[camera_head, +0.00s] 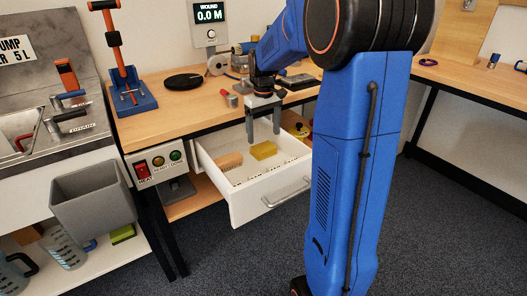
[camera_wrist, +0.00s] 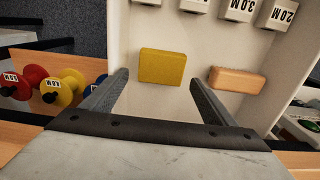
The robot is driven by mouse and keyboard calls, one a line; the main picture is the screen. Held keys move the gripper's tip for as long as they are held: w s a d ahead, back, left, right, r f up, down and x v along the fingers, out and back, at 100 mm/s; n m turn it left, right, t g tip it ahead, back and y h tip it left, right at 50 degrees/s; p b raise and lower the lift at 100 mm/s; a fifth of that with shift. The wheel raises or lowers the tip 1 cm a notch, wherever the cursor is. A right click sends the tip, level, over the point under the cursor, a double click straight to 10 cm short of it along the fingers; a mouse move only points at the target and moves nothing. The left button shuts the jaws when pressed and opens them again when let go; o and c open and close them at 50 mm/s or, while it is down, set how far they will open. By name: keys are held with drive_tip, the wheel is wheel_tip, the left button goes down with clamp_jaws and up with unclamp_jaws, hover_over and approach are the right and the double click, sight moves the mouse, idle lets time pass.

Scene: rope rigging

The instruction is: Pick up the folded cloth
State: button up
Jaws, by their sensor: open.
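A flat yellow folded cloth (camera_head: 264,150) lies in the open white drawer (camera_head: 290,190) under the wooden bench. The cloth also shows in the wrist view (camera_wrist: 162,66), just ahead of the fingertips and roughly centred between them. My gripper (camera_head: 263,138) is open and empty, pointing down over the drawer above the cloth. Its two grey fingers also show in the wrist view (camera_wrist: 158,78), apart from each other. I cannot tell the exact height left between the fingertips and the cloth.
A tan block (camera_head: 228,161) lies in the drawer left of the cloth; it is to the right in the wrist view (camera_wrist: 237,80). The wrist view shows labelled white blocks (camera_wrist: 238,9) and red and yellow spools (camera_wrist: 62,88). The drawer walls surround the cloth.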

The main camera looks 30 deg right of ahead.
sight(264, 147)
drive_tip(key=shift+s+a+f, duration=0.1)
drive_tip(key=shift+f, duration=2.6)
drive_tip(key=c, duration=0.8)
